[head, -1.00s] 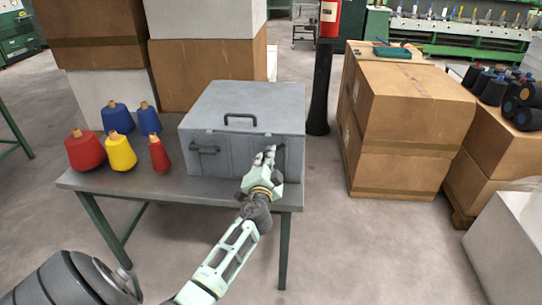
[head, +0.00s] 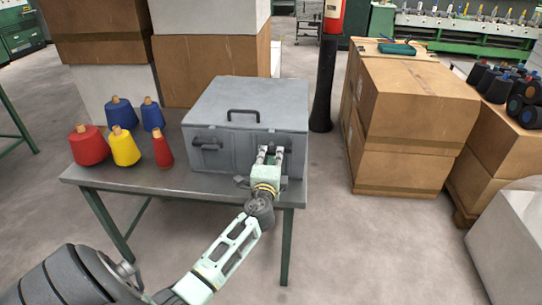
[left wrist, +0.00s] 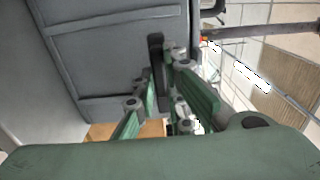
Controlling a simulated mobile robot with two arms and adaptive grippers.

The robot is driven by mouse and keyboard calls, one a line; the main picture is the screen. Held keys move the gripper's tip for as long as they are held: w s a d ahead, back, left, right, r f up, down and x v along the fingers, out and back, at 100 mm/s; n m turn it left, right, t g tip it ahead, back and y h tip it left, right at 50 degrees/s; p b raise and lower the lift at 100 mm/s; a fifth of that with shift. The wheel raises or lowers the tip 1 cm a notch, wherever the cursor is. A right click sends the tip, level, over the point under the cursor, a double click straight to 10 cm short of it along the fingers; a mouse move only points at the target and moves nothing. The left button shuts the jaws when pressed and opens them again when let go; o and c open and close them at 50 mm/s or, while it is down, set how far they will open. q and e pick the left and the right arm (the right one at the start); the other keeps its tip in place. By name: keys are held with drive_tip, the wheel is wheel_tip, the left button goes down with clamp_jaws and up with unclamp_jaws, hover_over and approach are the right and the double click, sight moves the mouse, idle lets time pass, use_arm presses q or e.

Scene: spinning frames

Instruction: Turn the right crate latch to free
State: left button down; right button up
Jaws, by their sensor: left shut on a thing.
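The grey crate (head: 225,105) stands on the table with its lid shut and a handle on top. Its left latch (head: 207,143) is a dark bar lying level on the front face. My left gripper (head: 271,151) is at the right part of that face, shut on the right latch, which its fingers mostly hide in the head view. In the left wrist view the right latch (left wrist: 156,62) is a dark bar between the fingers (left wrist: 160,75), against the grey crate panel (left wrist: 100,50). The bar's exact turn is hard to judge. My right gripper is out of view.
Several yarn cones, such as the yellow cone (head: 124,148), stand on the table (head: 180,185) left of the crate. Cardboard boxes (head: 415,110) stand on the floor to the right, beyond a dark post (head: 322,85). The floor in front is clear.

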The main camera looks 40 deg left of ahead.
use_arm(q)
drive_tip(key=shift+r, duration=0.2)
drive_tip(key=c, duration=1.9)
unclamp_jaws()
drive_tip(key=shift+o, duration=0.5)
drive_tip(key=shift+w+f, duration=0.1)
drive_tip(key=shift+f, duration=0.05)
drive_tip(key=shift+d+f, duration=0.1)
drive_tip(key=shift+d, duration=0.05)
drive_tip(key=v, duration=1.1)
drive_tip(key=shift+s, duration=0.45)
